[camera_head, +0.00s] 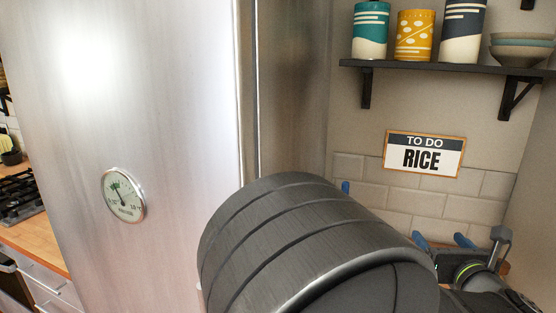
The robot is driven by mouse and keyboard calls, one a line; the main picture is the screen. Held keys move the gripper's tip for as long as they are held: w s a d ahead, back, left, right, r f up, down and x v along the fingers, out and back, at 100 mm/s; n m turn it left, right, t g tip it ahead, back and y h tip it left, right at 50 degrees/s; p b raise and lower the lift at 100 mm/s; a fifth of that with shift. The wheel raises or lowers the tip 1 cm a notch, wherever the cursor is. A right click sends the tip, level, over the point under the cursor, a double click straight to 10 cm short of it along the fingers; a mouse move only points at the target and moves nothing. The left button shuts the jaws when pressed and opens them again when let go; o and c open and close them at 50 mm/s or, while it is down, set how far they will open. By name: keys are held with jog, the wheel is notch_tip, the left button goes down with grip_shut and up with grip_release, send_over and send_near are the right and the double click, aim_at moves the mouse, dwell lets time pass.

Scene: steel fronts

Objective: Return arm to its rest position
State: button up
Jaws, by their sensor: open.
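My gripper (442,241) is at the lower right, in front of the tiled wall. Its two blue fingertips stand apart and it looks open, with nothing visible between them. Part of it is hidden behind my dark arm, whose large ribbed grey link fills the lower middle of the view. A ring with a green-yellow glow shows on the wrist beside the fingers. A small blue piece also shows above the arm link at its left; I cannot tell what it belongs to.
A tall steel front (170,120) with a round dial (123,194) stands at left. A dark shelf (440,69) holds canisters and bowls (522,47). A "TO DO RICE" sign (424,154) hangs below it. A wooden counter (30,245) with a hob (18,197) is at far left.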

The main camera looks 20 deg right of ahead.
jog(key=w+a+r+m, duration=0.1)
jog(key=w+a+r, duration=0.1)
jog(key=w, duration=0.4)
jog(key=w+a+r+g+h, duration=0.1)
jog(key=w+a+r, duration=0.2)
jog(key=w, duration=0.4)
jog(key=shift+w+r+m+g+h, duration=0.3)
jog(key=shift+r+m, duration=0.1)
jog(key=shift+r, duration=0.2)
jog(key=o, duration=0.5)
jog(key=s+a+f+n+g+h, duration=0.1)
jog(key=s+a+n+g, duration=0.2)
jog(key=s+a+n, duration=0.5)
jog(key=s+a+f+n+g, duration=0.25)
jog(key=s+n, duration=0.35)
jog(key=n, duration=0.6)
jog(key=s+a+f+n+g+h, duration=0.1)
jog(key=s+a+n+g, duration=0.3)
jog(key=s+a+n, duration=0.45)
jog(key=w+d+f, duration=0.2)
jog(key=d, duration=0.3)
jog(key=w+d+f+n, duration=0.1)
jog(key=w+d+f, duration=0.1)
jog(key=d, duration=0.4)
jog(key=shift+w+f, duration=0.3)
jog(key=shift+w, duration=0.1)
